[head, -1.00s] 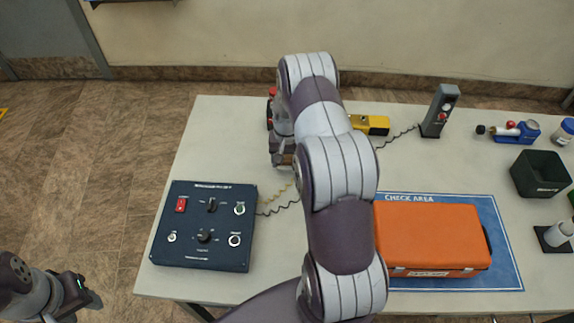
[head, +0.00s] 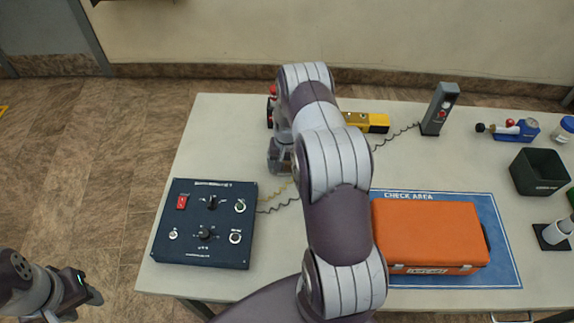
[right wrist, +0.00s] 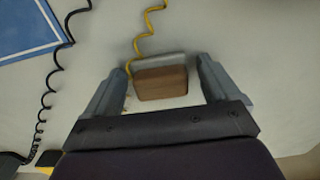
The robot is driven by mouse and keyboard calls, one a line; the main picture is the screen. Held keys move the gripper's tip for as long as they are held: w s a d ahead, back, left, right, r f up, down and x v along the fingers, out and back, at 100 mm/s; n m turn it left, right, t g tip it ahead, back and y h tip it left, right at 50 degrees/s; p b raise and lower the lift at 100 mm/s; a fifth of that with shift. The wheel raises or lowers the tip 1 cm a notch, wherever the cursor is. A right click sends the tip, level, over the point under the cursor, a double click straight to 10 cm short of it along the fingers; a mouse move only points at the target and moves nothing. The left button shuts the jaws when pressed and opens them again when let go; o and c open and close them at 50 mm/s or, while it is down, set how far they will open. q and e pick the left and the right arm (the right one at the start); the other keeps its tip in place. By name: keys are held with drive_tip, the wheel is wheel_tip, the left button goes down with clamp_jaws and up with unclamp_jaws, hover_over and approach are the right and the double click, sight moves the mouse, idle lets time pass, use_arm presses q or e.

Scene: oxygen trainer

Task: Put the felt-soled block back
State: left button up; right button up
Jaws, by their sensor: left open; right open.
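A small block (right wrist: 161,84) with a brown face and a grey strip along one edge shows in the right wrist view, beside a yellow coiled cord. I cannot make out a felt sole. My right gripper (right wrist: 165,82) is open, its fingers on either side of the block with gaps visible. In the head view my right gripper (head: 281,158) is over the back left part of the table, and the block is hidden there. My left gripper (head: 94,297) is open and empty, off the table's left edge.
A dark blue control panel (head: 204,252) stands at the table's front left. An orange case (head: 428,232) lies on the blue check area mat (head: 505,270). A yellow device (head: 375,123), a grey upright unit (head: 440,108) and a black bin (head: 540,172) stand further right.

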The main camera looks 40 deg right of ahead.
sight(287, 165)
drive_tip(key=shift+r, duration=0.4)
wheel_tip(287, 165, up, 11)
drive_tip(key=b, duration=0.2)
drive_tip(key=s+a+r+n, duration=0.3)
drive_tip(key=a+r, duration=0.1)
drive_tip(key=a, duration=0.3)
drive_tip(key=s+a+r+n, duration=0.2)
drive_tip(key=s+a+r, duration=0.2)
drive_tip(key=a, duration=0.3)
drive_tip(key=s+a+n+t, duration=0.1)
drive_tip(key=s+a+n, duration=0.2)
drive_tip(key=s+a, duration=0.3)
drive_tip(key=s+r, duration=0.1)
drive_tip(key=s, duration=0.1)
drive_tip(key=shift+s, duration=0.4)
